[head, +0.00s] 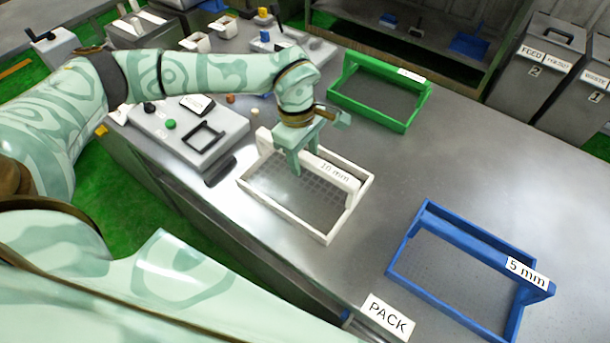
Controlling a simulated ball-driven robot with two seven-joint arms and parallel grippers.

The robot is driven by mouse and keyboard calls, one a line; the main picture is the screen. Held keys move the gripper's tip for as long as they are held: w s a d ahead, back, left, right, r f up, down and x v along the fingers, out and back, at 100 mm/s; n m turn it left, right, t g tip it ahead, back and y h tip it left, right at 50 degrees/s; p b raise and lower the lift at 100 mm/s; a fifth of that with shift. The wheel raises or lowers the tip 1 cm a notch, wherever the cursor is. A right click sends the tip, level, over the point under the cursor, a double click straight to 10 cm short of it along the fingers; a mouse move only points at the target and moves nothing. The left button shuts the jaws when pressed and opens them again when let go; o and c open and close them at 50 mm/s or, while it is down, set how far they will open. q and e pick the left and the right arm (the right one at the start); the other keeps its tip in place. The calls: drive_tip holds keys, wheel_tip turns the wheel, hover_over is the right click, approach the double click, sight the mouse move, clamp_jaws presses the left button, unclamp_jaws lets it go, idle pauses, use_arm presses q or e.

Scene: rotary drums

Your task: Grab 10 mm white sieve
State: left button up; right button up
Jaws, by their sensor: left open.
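The white sieve (321,238) lies flat on the metal table and bears a "10 mm" label on its raised far-side bar. Its mesh floor shows inside the white frame. My left gripper (295,166) is over the far left part of this sieve, pointing down, with its two fingers apart. The fingers overlap the labelled bar in the picture, and I cannot tell whether they touch it. My right gripper is not in view.
A green sieve (372,118) lies behind, and a blue "5 mm" sieve (411,275) lies at the right. A "PACK" sign (387,317) is at the near edge. A control box (185,135) stands left. Bins (537,70) stand at the back right. The table's right middle is clear.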

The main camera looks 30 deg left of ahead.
use_arm(q)
drive_tip(key=f, duration=0.3)
drive_tip(key=shift+d+f, duration=0.15)
drive_tip(key=shift+d, duration=0.05)
clamp_jaws()
drive_tip(key=shift+r, duration=0.2)
